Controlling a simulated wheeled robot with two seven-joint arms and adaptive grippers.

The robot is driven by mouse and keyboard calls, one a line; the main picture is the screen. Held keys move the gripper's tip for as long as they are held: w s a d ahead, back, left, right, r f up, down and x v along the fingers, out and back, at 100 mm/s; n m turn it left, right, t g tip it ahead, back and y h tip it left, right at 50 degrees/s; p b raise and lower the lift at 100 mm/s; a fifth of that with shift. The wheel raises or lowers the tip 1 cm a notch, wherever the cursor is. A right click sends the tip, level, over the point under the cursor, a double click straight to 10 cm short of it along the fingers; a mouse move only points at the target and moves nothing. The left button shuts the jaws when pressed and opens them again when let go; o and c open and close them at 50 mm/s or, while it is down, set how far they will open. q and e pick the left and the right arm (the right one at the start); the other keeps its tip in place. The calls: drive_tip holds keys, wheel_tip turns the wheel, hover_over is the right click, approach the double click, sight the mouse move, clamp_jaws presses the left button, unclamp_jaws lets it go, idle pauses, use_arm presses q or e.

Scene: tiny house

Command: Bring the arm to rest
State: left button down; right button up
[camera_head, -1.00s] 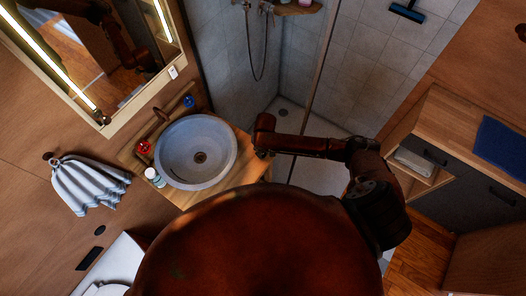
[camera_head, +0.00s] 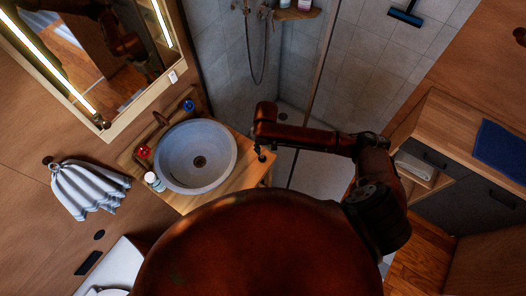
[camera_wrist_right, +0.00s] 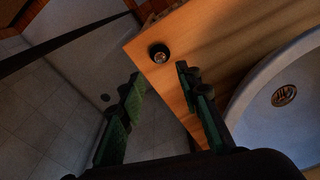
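My right arm (camera_head: 310,138) reaches from the right across the front of the shower towards the washbasin counter (camera_head: 245,178). Its right gripper is mostly hidden below the wrist in the head view. In the right wrist view my right gripper (camera_wrist_right: 158,74) has its two green-padded fingers spread apart with nothing between them. It is over the counter's wooden corner and edge. A small black round thing (camera_wrist_right: 158,53) with a grey centre is on that corner, just beyond the fingertips. My left gripper does not show.
A round grey basin (camera_head: 196,156) sits on the counter, with a red item (camera_head: 144,152), a blue item (camera_head: 189,105) and a small bottle (camera_head: 154,180) beside it. The tiled shower lies behind. A cabinet with a blue towel (camera_head: 500,147) is at right.

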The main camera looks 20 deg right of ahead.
wheel_tip(320, 180, up, 2)
drive_tip(key=shift+r, duration=0.1)
drive_tip(key=shift+s+a, duration=0.1)
idle(0.5)
